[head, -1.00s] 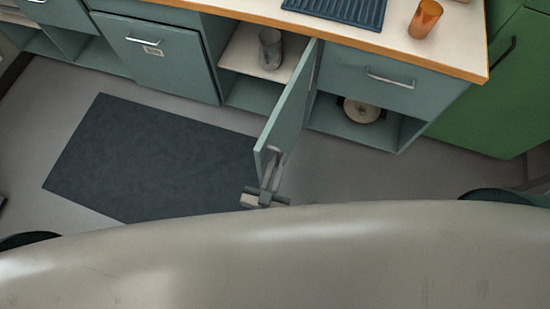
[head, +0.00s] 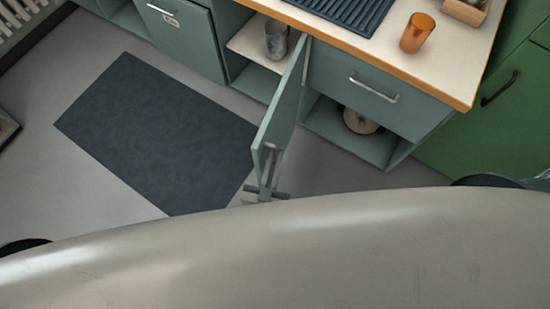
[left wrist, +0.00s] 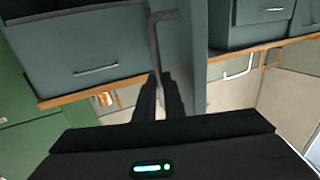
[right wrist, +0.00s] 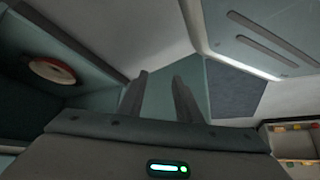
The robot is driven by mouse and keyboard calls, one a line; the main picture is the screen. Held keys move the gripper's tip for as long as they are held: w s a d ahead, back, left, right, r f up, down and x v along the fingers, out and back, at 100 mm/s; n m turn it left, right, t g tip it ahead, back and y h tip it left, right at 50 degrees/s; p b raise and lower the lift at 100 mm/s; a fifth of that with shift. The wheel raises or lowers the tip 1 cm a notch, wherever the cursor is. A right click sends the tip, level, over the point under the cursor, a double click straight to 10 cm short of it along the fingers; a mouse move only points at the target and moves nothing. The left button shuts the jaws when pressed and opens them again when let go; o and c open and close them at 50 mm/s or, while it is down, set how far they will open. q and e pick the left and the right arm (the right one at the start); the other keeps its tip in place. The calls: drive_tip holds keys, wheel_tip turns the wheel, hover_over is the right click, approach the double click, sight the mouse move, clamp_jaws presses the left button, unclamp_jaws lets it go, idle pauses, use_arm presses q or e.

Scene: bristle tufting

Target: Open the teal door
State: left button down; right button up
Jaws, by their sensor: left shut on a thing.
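The teal door (head: 279,112) stands swung well out from the cabinet front, about square to it, with its hinge side near the counter. Its grey bar handle (head: 269,160) is on the free edge side, and the handle also shows in the left wrist view (left wrist: 154,40). My left gripper (head: 267,188) is shut on this handle, low in the head view; its dark fingers show in the left wrist view (left wrist: 160,95). My right gripper (right wrist: 160,92) shows only in the right wrist view, with its fingers apart and nothing between them.
The open compartment holds a grey canister (head: 276,40) on a shelf. To its right are a drawer (head: 375,85) and a niche with a round pot (head: 361,120). An orange cup (head: 417,32) stands on the counter (head: 345,38). A dark mat (head: 160,135) lies on clear floor.

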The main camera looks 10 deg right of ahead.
use_arm(q)
drive_tip(key=shift+w+d+r, duration=0.15)
drive_tip(key=shift+w+r, duration=0.15)
drive_tip(key=shift+r, duration=0.05)
drive_tip(key=c, duration=2.2)
unclamp_jaws()
drive_tip(key=o, duration=0.3)
drive_tip(key=shift+f, duration=0.1)
drive_tip(key=shift+o, duration=0.2)
drive_tip(key=shift+f, duration=0.1)
use_arm(e)
drive_tip(key=shift+w+a+r, duration=0.15)
drive_tip(key=shift+w+a, duration=0.15)
drive_tip(key=shift+w, duration=0.15)
use_arm(q)
drive_tip(key=shift+s+f, duration=0.1)
use_arm(e)
drive_tip(key=shift+d, duration=0.1)
